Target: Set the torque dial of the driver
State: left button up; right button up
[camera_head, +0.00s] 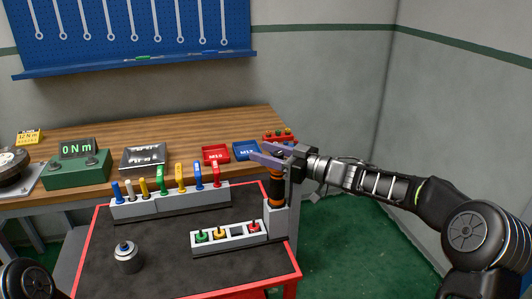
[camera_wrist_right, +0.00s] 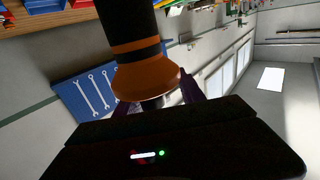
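The driver (camera_head: 276,190) is a black cylinder with orange bands, standing upright in a grey holder (camera_head: 275,219) at the right end of the red-edged cart. My right gripper (camera_head: 266,154) has purple fingers at the driver's top end. In the right wrist view the driver (camera_wrist_right: 141,50) shows an orange flared collar with a silvery end between the fingers of the right gripper (camera_wrist_right: 157,100). The fingers look spread on either side of it; contact is not clear. A green box with a display (camera_head: 78,149) reads 0 Nm. A yellow card (camera_head: 29,137) seems to read 12 N m. My left gripper is out of view.
The cart (camera_head: 180,276) holds a grey rack (camera_head: 170,204) of coloured-handled tools, a grey block (camera_head: 228,238) with coloured-topped bits, and a grey cylinder (camera_head: 126,257). Behind, red (camera_head: 216,155) and blue (camera_head: 246,151) trays lie on the wooden bench. The cart's front middle is clear.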

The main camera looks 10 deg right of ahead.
grip_shut()
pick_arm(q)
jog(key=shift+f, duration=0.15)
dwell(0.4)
